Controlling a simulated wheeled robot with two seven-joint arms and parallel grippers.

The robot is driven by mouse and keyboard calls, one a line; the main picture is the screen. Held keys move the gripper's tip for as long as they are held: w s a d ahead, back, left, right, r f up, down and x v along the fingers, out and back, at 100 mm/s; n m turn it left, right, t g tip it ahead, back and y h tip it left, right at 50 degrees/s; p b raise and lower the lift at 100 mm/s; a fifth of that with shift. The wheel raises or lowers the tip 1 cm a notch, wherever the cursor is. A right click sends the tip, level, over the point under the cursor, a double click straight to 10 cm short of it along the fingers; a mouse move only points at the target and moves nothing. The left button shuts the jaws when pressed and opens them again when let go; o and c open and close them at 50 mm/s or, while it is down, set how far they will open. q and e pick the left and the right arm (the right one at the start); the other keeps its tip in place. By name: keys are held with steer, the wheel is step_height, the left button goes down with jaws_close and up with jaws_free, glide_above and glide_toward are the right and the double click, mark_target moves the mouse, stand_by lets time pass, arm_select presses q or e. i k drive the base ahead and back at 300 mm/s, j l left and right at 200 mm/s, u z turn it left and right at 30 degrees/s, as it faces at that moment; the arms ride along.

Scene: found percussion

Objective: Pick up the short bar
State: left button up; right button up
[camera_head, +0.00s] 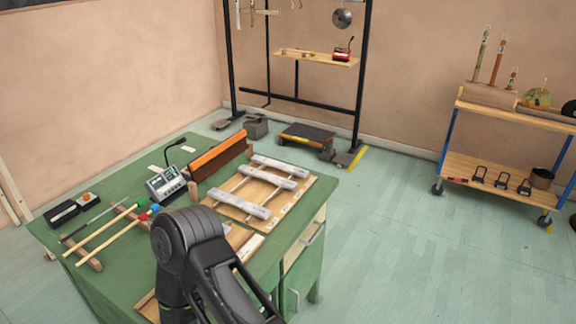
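Three grey bars lie roughly parallel across two rails on a light wooden board on the green table. The far bar (281,165) looks shortest, though it is also the most distant. The middle bar (263,180) and the near bar (240,202) lie in front of it. I cannot tell for certain from this view which is the short bar. A dark arm of mine rises from the bottom edge, left of and nearer than the near bar. Neither gripper shows, and the arm hides part of the table's front.
The green table (120,180) also holds an orange-brown block (217,155), a grey device with a microphone (166,183), a black box (63,213) and mallets (103,234) on wooden supports. A black rack (310,103) and a wheeled shelf (500,168) stand beyond. Floor right of the table is clear.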

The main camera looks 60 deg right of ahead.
mark_target(301, 173)
steer(key=z, duration=1.95)
steer(key=i+l+z, duration=0.15)
steer(key=i+l, duration=0.35)
steer(key=i+l+z, duration=0.15)
steer(key=i+l, duration=0.3)
steer(key=i+l+z, duration=0.2)
steer(key=i+l, duration=0.15)
steer(key=i, duration=0.25)
